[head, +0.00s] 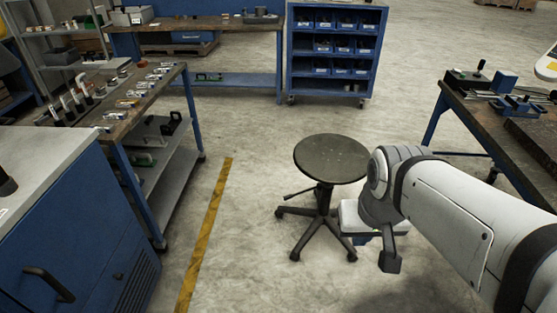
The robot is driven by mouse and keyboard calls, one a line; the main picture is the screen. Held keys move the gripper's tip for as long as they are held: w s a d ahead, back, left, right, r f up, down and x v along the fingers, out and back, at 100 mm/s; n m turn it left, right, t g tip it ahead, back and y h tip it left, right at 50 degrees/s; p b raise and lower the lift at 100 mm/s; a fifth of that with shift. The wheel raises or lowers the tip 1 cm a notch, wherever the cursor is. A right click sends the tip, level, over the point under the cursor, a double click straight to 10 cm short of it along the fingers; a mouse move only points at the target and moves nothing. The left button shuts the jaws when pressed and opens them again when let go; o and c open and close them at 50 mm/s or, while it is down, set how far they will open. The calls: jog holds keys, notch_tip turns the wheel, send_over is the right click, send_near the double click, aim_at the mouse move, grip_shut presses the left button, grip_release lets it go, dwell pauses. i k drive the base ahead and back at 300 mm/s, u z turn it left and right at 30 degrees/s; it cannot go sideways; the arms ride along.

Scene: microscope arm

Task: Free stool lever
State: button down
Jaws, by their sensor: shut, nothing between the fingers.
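A round stool (331,159) with a dark seat and a dark star-shaped base stands upright on the concrete floor in the middle. A thin dark lever (298,192) sticks out to the left under the seat, sloping slightly down to its outer end. My white arm reaches in from the right, and its wrist overlaps the stool's right side in the picture. My gripper (389,262) is the small dark end below the wrist, low and right of the stool base. It is shut and empty, apart from the lever.
A blue workbench with tools (128,88) and a blue cabinet (75,235) stand on the left. A blue bin rack (335,50) is at the back. Another workbench (510,115) is on the right. Floor around the stool's left side is clear, with a yellow line (207,232).

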aim_at(319, 187)
jog(key=z, duration=0.2)
jog(key=i, duration=0.8)
jog(key=u, duration=0.2)
jog(key=k, duration=0.9)
jog(key=z, duration=0.15)
jog(key=i, duration=0.95)
jog(key=u, duration=0.05)
